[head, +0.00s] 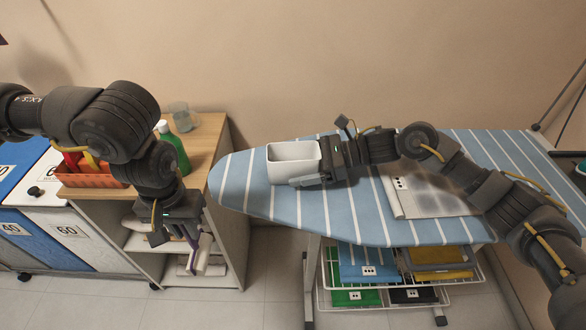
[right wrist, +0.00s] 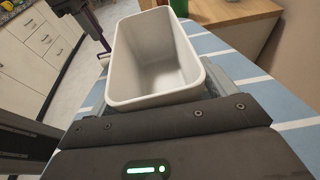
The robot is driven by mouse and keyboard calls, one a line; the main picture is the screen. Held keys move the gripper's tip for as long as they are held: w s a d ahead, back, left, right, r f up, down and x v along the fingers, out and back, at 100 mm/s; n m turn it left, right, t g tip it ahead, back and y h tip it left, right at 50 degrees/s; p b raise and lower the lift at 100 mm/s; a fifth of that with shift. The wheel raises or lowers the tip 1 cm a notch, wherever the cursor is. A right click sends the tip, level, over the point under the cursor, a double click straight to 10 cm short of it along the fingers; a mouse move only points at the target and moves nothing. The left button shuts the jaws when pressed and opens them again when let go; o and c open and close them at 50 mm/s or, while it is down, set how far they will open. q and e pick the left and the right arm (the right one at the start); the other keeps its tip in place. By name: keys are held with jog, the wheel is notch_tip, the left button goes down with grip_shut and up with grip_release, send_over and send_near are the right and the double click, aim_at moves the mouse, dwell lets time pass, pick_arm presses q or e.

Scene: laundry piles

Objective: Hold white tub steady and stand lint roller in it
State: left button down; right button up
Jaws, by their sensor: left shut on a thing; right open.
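The white tub (head: 293,160) is empty and upright on the left end of the blue striped ironing board (head: 262,202). My right gripper (head: 305,180) is open at the tub's near right side. In the right wrist view the tub (right wrist: 155,60) fills the space ahead of the gripper, with grey finger parts low beside it; contact is unclear. My left gripper (head: 182,230) is shut on the lint roller (head: 203,253), which has a purple handle and a white roll. It hangs in front of the wooden shelf unit, left of the board and lower than the tub.
A shelf unit (head: 208,135) holds a green bottle (head: 176,148), a clear glass (head: 181,116) and an orange tray (head: 92,178). A wire rack (head: 384,298) with folded cloths stands below. Laundry bins (head: 70,232) stand left.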

pick_arm(q)
jog(key=shift+f, duration=0.25)
pick_arm(e)
jog(key=shift+a+f, duration=0.1)
jog(key=shift+a, duration=0.1)
pick_arm(q)
jog(key=shift+s+r, duration=0.1)
pick_arm(e)
jog(key=c, duration=0.8)
